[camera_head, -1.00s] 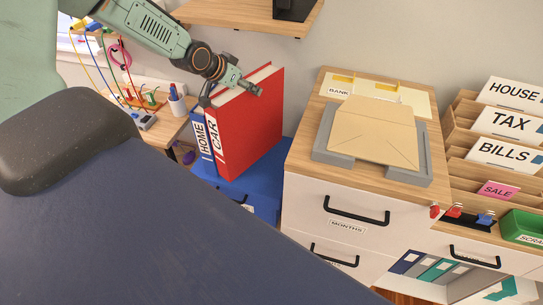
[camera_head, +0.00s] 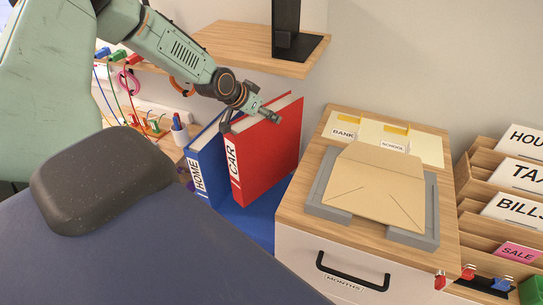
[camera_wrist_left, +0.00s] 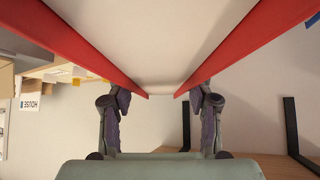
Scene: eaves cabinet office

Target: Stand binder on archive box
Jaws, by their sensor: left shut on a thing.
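The red binder (camera_head: 272,150) with a CAR spine label stands upright at the top of the blue archive box (camera_head: 258,222). I cannot tell whether its base touches the box. The blue binder (camera_head: 207,160) labelled HOME stands close on its left. My left gripper (camera_head: 250,117) is shut across the top of the red binder. In the left wrist view its fingers (camera_wrist_left: 160,96) lie against the two red covers (camera_wrist_left: 62,38), with pale pages between. My right gripper is out of view.
A wooden shelf (camera_head: 235,45) overhangs behind. Labelled file slots (camera_head: 480,180) stand at the right.

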